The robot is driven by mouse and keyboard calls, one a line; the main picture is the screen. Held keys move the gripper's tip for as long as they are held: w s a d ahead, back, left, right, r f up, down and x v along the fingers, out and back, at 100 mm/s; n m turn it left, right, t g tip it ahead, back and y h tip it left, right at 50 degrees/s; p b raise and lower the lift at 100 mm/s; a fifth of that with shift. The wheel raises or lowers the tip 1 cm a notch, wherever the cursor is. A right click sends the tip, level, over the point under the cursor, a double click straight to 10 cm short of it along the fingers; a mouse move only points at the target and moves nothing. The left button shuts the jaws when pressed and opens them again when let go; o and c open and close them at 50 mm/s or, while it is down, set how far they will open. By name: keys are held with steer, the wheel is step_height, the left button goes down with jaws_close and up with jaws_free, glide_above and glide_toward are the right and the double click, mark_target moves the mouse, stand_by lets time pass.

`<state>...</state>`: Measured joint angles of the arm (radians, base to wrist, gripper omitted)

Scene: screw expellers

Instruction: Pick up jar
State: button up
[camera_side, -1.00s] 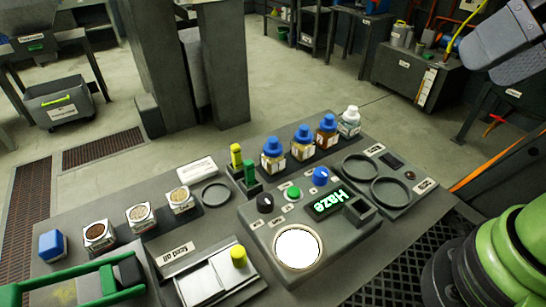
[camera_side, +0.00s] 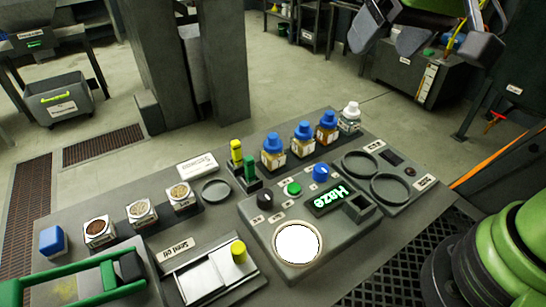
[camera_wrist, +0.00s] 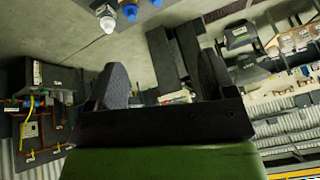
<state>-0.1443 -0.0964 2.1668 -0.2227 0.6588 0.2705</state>
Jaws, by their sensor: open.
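Several small jars stand in a row at the back of the console. Three have blue lids: left (camera_side: 273,158), middle (camera_side: 302,148) and right (camera_side: 326,135). A clear jar with a white lid (camera_side: 350,125) stands at the row's right end. The pictures do not show which jar is meant. My gripper (camera_side: 425,42) is open and empty, above and to the right of the row in the side view. In the wrist view its two dark fingers (camera_wrist: 163,78) are spread apart. The white lid (camera_wrist: 107,22) and blue lids (camera_wrist: 130,12) show at the top edge there.
The console (camera_side: 225,226) carries a lit display (camera_side: 331,201), knobs, a white round plate (camera_side: 297,245) and two ring holders (camera_side: 390,188). Several square seed containers (camera_side: 140,213) stand at left. Yellow and green sticks (camera_side: 237,152) stand left of the jars.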

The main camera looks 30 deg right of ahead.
steer(key=w+a+f+n, duration=0.2)
steer(key=w+a+f, duration=0.2)
steer(key=w+f, duration=0.4)
steer(key=n+g, duration=0.1)
glide_toward(276, 145)
steer(key=w+f, duration=0.1)
steer(key=shift+h, duration=0.3)
steer(key=x, duration=0.4)
steer(key=shift+a+f, duration=0.3)
steer(key=shift+a, duration=0.1)
steer(key=shift+x, duration=3.1)
steer(key=shift+s+d+f, duration=0.1)
steer(key=shift+s+d, duration=0.05)
steer(key=shift+s, duration=0.05)
steer(key=c, duration=1.1)
